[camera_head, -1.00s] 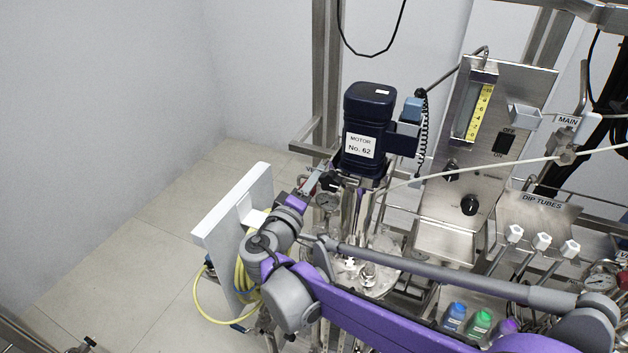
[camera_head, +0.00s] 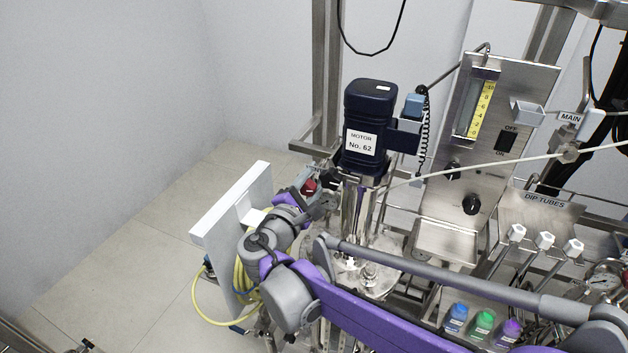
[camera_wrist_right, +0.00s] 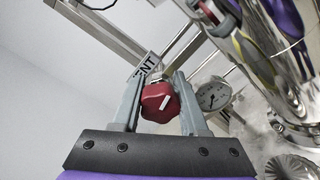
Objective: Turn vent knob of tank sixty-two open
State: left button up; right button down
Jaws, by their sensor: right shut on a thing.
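The vent knob (camera_wrist_right: 160,102) is dark red and lobed with a white pointer line. It sits between the two fingers of my right gripper (camera_wrist_right: 158,100), which is shut on it. A sign ending in "NT" (camera_wrist_right: 146,68) shows just behind it. In the head view the red knob (camera_head: 309,186) shows left of the motor labelled "No. 62" (camera_head: 369,125), with my right gripper (camera_head: 318,197) at it. The tank lid (camera_head: 372,278) is below the motor, partly hidden by my purple right arm. My left gripper is not in view.
A gauge (camera_wrist_right: 213,95) and a shiny steel cylinder (camera_wrist_right: 270,50) stand close right of the gripper. A white panel (camera_head: 232,210) with a yellow hose (camera_head: 243,275) is left of the arm. A steel control panel (camera_head: 490,150) stands right. Floor at left is clear.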

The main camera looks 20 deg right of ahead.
jog(key=shift+n, duration=1.3)
jog(key=shift+c, duration=2.2)
grip_release()
jog(key=shift+a, duration=0.1)
jog(key=b+v, duration=0.1)
jog(key=v, duration=0.9)
jog(key=shift+s+a, duration=0.25)
jog(key=shift+s, duration=0.05)
